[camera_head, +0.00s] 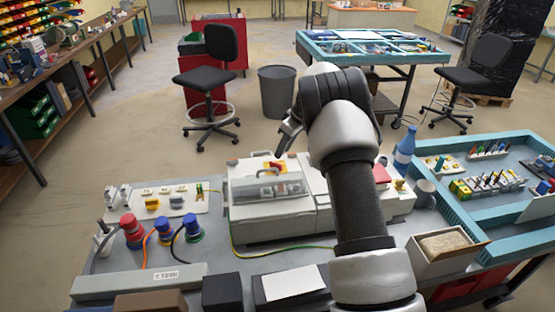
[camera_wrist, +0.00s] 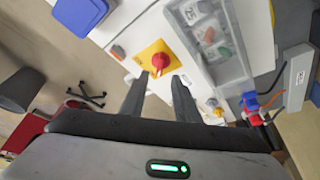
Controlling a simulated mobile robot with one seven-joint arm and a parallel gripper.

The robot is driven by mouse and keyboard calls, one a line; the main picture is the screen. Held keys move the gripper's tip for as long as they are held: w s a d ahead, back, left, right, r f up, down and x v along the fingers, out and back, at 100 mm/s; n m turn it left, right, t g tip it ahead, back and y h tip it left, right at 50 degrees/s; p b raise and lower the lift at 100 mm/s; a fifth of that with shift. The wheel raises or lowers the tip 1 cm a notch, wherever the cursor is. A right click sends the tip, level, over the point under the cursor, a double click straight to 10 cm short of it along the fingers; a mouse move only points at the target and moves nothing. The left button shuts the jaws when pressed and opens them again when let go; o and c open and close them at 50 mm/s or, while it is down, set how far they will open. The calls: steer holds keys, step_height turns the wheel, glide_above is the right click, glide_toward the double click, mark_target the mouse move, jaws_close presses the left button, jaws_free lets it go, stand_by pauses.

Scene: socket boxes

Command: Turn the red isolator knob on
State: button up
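The red isolator knob (camera_wrist: 160,61) sits on a yellow square plate (camera_wrist: 151,50) on a white box face in the wrist view. In the head view the yellow plate (camera_head: 268,165) shows on top of the pale socket box (camera_head: 290,215), with the knob small on it. My gripper (camera_wrist: 157,83) is open, its two dark fingers apart and pointing toward the knob, with nothing between them. The knob appears just beyond the fingertips; I cannot tell the exact gap. In the head view my gripper (camera_head: 287,136) is above and behind the box, partly hidden by my arm.
A clear cover (camera_wrist: 213,42) lies beside the knob plate. Red and blue plugs (camera_head: 132,230) with cables stand left of the box. A blue bottle (camera_head: 404,147), a grey mug (camera_head: 424,192) and a cardboard box (camera_head: 440,258) stand right. A green-yellow cable (camera_head: 280,252) runs along the front.

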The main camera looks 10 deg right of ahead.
mark_target(276, 163)
steer(key=x, duration=0.7)
steer(key=shift+p, duration=0.4)
jaws_close()
